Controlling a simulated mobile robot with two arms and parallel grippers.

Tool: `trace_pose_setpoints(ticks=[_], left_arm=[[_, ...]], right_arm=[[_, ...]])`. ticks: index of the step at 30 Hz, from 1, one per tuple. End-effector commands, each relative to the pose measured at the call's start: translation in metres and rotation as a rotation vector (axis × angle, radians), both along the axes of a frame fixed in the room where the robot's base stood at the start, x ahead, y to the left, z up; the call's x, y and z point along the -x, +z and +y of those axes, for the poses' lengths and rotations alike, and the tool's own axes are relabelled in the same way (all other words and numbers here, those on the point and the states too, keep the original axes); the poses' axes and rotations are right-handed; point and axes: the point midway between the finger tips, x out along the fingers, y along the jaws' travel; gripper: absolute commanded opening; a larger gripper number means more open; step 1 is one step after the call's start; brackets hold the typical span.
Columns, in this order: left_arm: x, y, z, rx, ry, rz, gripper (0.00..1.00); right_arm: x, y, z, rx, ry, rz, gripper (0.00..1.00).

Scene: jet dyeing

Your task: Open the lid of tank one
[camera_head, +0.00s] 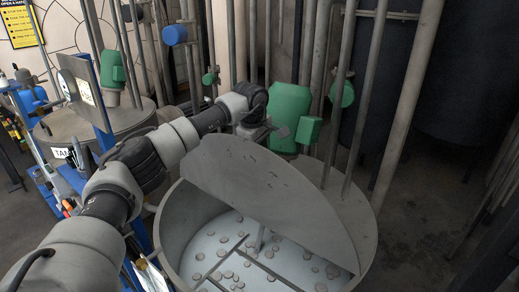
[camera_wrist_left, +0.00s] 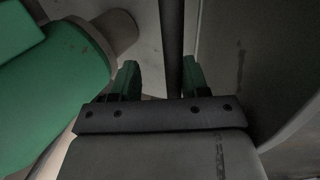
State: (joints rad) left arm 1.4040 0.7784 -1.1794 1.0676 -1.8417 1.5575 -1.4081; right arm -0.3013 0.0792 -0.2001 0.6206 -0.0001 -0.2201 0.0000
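A large round grey tank (camera_head: 172,232) stands open in the middle of the head view. Its grey half-disc lid (camera_head: 255,185) is raised and tilted, showing a broad flat face, and the tank's inside shows below it. My left arm comes in from the left and reaches over the lid's upper edge. My left gripper (camera_head: 262,130) is at that edge, partly hidden in the head view. In the left wrist view the gripper (camera_wrist_left: 160,78) has its two green-tipped fingers apart, with a dark vertical bar or edge showing between them. Whether it touches is unclear. My right gripper is not in view.
Inside the tank is pale liquid (camera_head: 222,258) with several round flecks. Green motor-like units (camera_head: 290,112) and vertical pipes (camera_head: 398,105) stand behind it. A second tank (camera_head: 92,124) with a partly hidden label stands at left. Bare floor (camera_head: 420,210) lies to the right.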

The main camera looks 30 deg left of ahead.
Motion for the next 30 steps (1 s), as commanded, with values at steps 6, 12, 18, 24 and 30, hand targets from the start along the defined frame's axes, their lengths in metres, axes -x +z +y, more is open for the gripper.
trace_pose_setpoints(ticks=[6,12,18,24,30], left_arm=[[0.0,0.003,0.001,0.0,0.001,-0.005,0.42],[0.003,0.025,0.001,0.001,0.001,-0.011,0.42],[0.012,0.065,0.001,0.0,0.0,-0.009,0.42],[0.018,0.096,0.001,0.0,0.0,-0.004,0.42],[0.021,0.107,0.001,0.0,-0.001,0.0,0.42]], right_arm=[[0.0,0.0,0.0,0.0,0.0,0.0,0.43],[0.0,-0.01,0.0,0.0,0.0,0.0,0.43],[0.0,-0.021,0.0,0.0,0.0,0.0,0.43],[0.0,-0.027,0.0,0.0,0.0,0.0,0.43],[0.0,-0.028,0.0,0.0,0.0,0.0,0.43]])
